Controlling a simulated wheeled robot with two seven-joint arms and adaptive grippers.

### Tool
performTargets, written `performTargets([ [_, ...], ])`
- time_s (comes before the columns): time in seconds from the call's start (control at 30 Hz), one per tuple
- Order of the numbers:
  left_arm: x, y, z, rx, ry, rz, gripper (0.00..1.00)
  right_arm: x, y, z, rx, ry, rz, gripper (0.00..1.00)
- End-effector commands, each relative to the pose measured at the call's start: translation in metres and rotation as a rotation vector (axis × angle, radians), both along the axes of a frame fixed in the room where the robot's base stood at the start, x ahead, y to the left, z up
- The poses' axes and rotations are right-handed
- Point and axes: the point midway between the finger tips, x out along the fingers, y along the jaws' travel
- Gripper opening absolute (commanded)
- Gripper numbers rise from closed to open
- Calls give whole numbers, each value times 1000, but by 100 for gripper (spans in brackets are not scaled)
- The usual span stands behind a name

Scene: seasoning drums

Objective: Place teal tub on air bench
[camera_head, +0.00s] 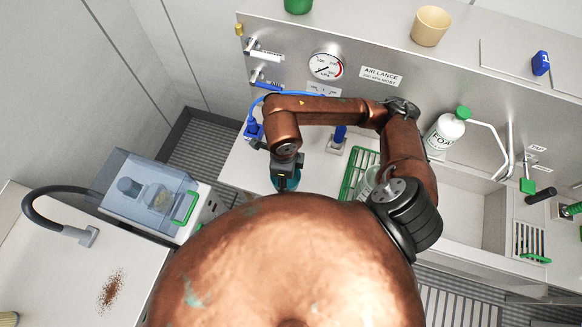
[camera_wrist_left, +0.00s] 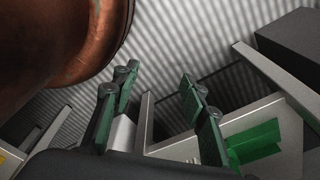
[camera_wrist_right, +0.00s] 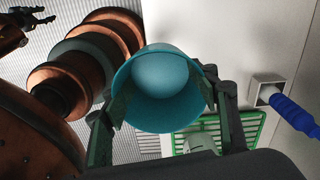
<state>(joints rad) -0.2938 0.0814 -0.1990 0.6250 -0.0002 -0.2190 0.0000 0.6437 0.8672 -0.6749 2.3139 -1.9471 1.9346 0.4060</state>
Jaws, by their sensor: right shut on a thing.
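The teal tub (camera_head: 292,183) shows in the head view just below my right gripper (camera_head: 285,172), over the front part of the white air bench (camera_head: 240,168). In the right wrist view the teal tub (camera_wrist_right: 163,88) is seen from above with its mouth toward the camera. My right gripper (camera_wrist_right: 163,100) is shut on it, one finger on each side. I cannot tell whether its base touches the bench. The bench (camera_wrist_right: 215,40) is to its right there. My left gripper (camera_wrist_left: 155,95) is open and empty in the left wrist view; it is out of the head view.
A green rack (camera_head: 355,172) and a blue-handled fitting (camera_head: 338,138) stand right of the tub. A white bottle with a green cap (camera_head: 445,132) stands farther right. A clear-lidded blue box (camera_head: 150,190) is at left. Bare bench lies left of the tub.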

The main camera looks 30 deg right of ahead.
Motion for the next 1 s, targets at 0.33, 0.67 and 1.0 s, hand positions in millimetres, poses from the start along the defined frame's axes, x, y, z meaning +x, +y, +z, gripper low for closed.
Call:
performTargets([
  [0.33, -15, -1, 6, 0, 19, 3, 40, 10, -14, -8, -1, -1, -178, 30],
  [0.67, -7, -3, 19, -2, 8, 2, 40, 65, -63, -45, 3, 2, -173, 30],
  [1.0, -5, -3, 24, -2, 5, 1, 40, 94, -85, -89, 4, -3, -167, 30],
])
